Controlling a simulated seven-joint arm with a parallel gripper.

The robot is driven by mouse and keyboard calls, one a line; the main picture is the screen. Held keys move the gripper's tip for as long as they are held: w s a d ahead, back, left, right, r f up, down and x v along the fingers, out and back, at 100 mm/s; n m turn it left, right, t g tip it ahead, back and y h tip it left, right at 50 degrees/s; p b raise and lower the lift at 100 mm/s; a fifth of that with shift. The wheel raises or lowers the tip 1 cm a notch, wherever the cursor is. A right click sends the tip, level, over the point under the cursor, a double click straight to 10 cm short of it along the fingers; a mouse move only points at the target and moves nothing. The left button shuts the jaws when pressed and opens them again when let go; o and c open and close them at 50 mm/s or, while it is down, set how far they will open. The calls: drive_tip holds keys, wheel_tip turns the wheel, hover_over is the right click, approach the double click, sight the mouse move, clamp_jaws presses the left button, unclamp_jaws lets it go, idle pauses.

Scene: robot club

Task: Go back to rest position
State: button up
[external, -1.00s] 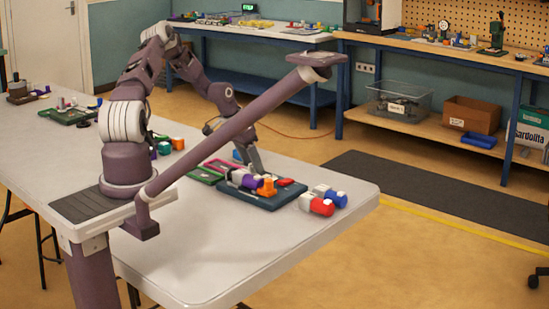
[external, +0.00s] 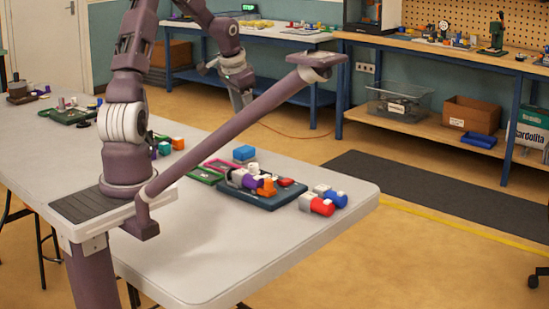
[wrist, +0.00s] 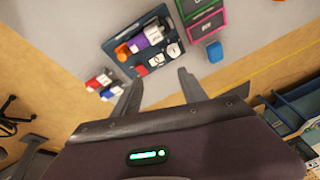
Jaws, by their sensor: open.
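My gripper (external: 240,100) is raised above the far edge of the table, clear of everything on it. In the wrist view its two fingers (wrist: 158,95) are spread apart with nothing between them. Below it, a dark blue tray (external: 262,202) holds several small pieces, among them an orange piece (external: 266,187), a purple piece (wrist: 139,41) and a red one (external: 285,182). The tray also shows in the wrist view (wrist: 118,62). My arm is folded upward, and its upper part leaves the external view at the top.
A blue block (external: 244,153) stands beside the green and pink trays (wrist: 205,22). A red-and-white piece (external: 318,205) and a blue-and-white piece (external: 333,196) lie right of the dark blue tray. The near part of the white table (external: 200,255) is clear. A slanted bar of mine crosses the external view.

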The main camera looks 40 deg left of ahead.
drive_tip(key=s+d+r+y, duration=0.1)
drive_tip(key=s+d+r, duration=0.5)
drive_tip(key=s+r, duration=0.4)
drive_tip(key=s+d+r+n+t, duration=0.1)
drive_tip(key=s+d, duration=0.2)
drive_tip(key=s, duration=0.6)
drive_tip(key=s+d+r+n+t+h, duration=0.1)
drive_tip(key=s+d+r+n, duration=0.1)
drive_tip(key=s, duration=0.7)
drive_tip(key=shift+s+d+h, duration=0.15)
drive_tip(key=shift+d+h, duration=0.15)
drive_tip(key=shift+d, duration=0.5)
